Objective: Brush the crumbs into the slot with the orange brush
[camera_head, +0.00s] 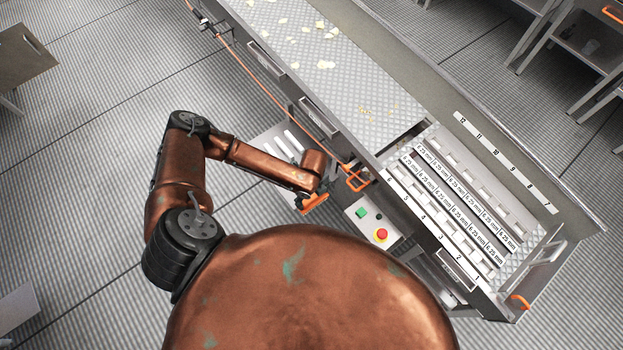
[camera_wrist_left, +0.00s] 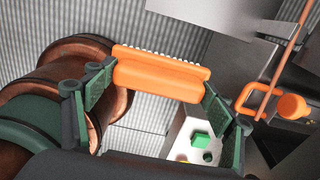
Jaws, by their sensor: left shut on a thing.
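The orange brush (camera_head: 314,203) is held by my left gripper (camera_head: 306,197), beside the near side of the machine and outside its bed. In the left wrist view the brush (camera_wrist_left: 160,72) lies between the two green finger pads, with its pale bristles facing up the picture. Small tan crumbs (camera_head: 364,111) lie on the patterned metal bed (camera_head: 345,85). Larger pale flakes (camera_head: 326,65) lie farther up the bed. A dark gap runs along the bed's lower end, before the numbered rows; I cannot tell if it is the slot. My right gripper is not in view.
An orange handle (camera_head: 358,180) sticks out close to the right of the brush. A control box (camera_head: 372,222) with green and red buttons is below it. Numbered rows of blocks (camera_head: 455,205) fill the machine's lower end. A high wall runs along the bed's far side.

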